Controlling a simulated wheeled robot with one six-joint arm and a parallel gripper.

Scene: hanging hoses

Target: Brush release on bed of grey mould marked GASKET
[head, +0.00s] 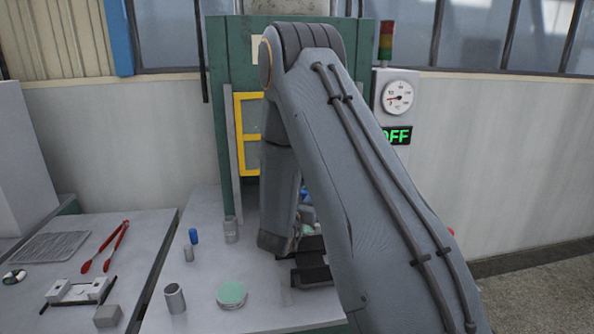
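My arm fills the middle of the head view and bends down to the grey bench (205,265) in front of a green press (232,60). Dark, blocky parts (312,262) show at its lower end; I cannot tell whether they are my gripper's fingers or something on the bench. Whether my gripper is open or holds anything is not clear. No grey mould marked GASKET can be made out, and no brush is clearly seen. The area behind my arm is hidden.
A green-topped round tin (231,294), metal cylinders (175,298) and a small blue-topped item (193,237) stand on the bench. Red tongs (105,245), a wire rack (50,246) and a grey block (107,316) lie on the left table. A gauge (398,97) hangs above an OFF sign (397,136).

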